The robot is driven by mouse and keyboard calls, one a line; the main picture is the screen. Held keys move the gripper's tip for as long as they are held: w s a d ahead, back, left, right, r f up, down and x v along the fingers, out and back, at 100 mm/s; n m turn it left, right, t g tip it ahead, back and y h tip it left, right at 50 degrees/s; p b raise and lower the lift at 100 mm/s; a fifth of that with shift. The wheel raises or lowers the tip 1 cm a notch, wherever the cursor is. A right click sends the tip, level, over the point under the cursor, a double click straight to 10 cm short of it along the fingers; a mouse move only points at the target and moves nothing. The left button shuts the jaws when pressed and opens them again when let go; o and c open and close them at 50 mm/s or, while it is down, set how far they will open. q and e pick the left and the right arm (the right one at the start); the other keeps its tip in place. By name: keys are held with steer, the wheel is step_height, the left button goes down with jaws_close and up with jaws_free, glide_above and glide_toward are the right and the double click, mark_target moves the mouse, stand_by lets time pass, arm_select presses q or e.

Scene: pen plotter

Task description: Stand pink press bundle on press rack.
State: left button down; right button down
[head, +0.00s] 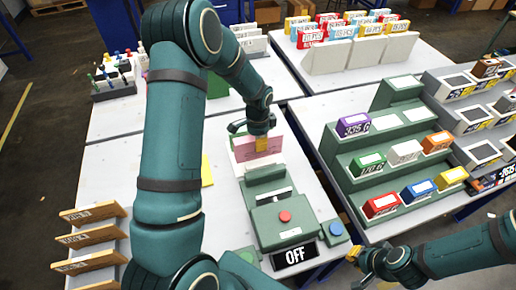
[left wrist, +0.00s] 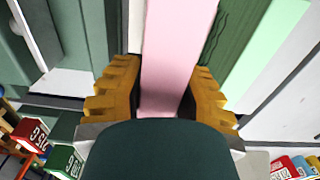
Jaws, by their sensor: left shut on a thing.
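The pink bundle (head: 258,148) is a flat pink block with pale markings, at the back end of a green press-like machine (head: 268,185). My left gripper (head: 262,138) is shut on it from above. In the left wrist view the pink bundle (left wrist: 172,60) runs between the two yellow fingers. I cannot tell whether its lower edge touches the machine. No rack is plainly marked as the press rack. My right gripper (head: 370,263) is low at the right, apart from the bundle; its finger spacing is unclear.
The machine has a red button (head: 285,216) and an OFF display (head: 295,254). A green stepped rack (head: 385,150) with coloured blocks stands right. A white rack (head: 325,58) with coloured bundles is behind. Wooden-edged slats (head: 90,237) stand front left.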

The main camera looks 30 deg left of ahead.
arm_select(q)
steer(key=shift+f, duration=1.8)
steer(key=shift+f+b, duration=0.15)
steer(key=shift+b, duration=0.15)
steer(key=c, duration=0.8)
jaws_free()
steer(key=shift+r, duration=0.3)
step_height(320, 180, up, 12)
steer(key=shift+f+p, duration=0.1)
steer(key=shift+p, duration=0.65)
